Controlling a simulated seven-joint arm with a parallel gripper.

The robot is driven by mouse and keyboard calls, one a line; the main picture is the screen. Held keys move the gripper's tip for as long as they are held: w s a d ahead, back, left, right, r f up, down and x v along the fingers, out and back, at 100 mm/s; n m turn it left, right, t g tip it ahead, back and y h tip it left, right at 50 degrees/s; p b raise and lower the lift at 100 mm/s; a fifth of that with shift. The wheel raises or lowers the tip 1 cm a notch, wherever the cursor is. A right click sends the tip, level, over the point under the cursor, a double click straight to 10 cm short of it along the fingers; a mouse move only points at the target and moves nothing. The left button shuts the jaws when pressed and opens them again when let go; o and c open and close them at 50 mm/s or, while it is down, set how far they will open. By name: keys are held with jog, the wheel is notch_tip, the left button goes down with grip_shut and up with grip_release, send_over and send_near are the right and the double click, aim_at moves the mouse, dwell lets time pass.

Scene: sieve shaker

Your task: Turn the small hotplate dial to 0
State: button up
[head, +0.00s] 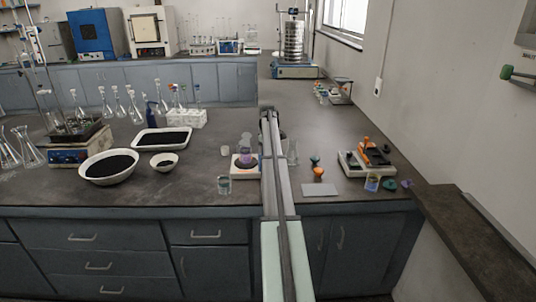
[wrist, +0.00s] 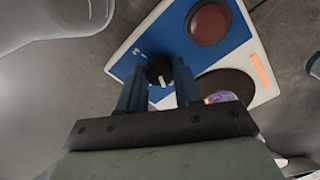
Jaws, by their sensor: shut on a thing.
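The small hotplate, white with a blue panel (wrist: 172,38), fills the middle of the wrist view. Its black dial (wrist: 159,66) sits between the two blue fingertips of my gripper (wrist: 160,78), which are shut on it. A white mark on the dial points toward the bottom of the picture. The scale around it is too small to read, so I cannot tell the setting. In the head view a small white hotplate (head: 237,175) stands left of my arm, which hides its right part. My gripper cannot be made out there.
A vessel with purple contents (head: 245,149) stands on the hotplate. A glass beaker (head: 224,184) stands just in front. White dishes of dark grains (head: 108,167) lie to the left. An orange-and-grey device (head: 368,157) stands to the right. The counter behind it is mostly clear.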

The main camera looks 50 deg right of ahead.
jog(key=shift+n, duration=1)
jog(key=o, duration=1)
jog(key=shift+o, duration=0.2)
notch_tip(320, 180, up, 14)
jog(key=shift+f, duration=0.1)
